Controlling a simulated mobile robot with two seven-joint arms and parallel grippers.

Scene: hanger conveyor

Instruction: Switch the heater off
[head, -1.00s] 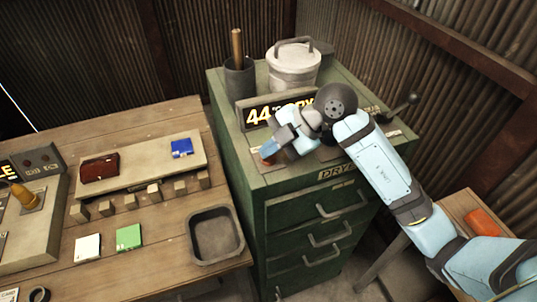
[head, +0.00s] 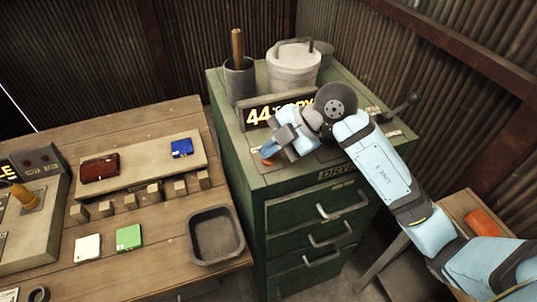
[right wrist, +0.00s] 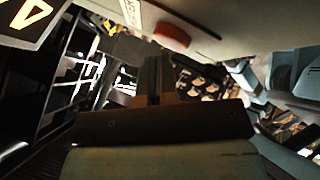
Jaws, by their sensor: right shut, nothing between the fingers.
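The heater appears to be the green cabinet (head: 290,225) with drawers, marked "DRY" on its front edge. A lit display (head: 277,112) on its top reads "44" with partly hidden yellow letters. A small orange-red switch (head: 268,155) sits on the top near the left edge, partly covered by my gripper; a red switch (right wrist: 170,36) also shows in the right wrist view. My right gripper (head: 273,147) is shut and empty, pointing down just over the switch; I cannot tell whether they touch. The switch's position is unclear. My left gripper is out of view.
A lever (head: 403,107) stands at the cabinet's right. A dark cup (head: 240,84) and a lidded pot (head: 293,72) stand at its back. The wooden table (head: 160,235) at the left holds a dark tray (head: 216,260) and several small items. Corrugated walls close the back.

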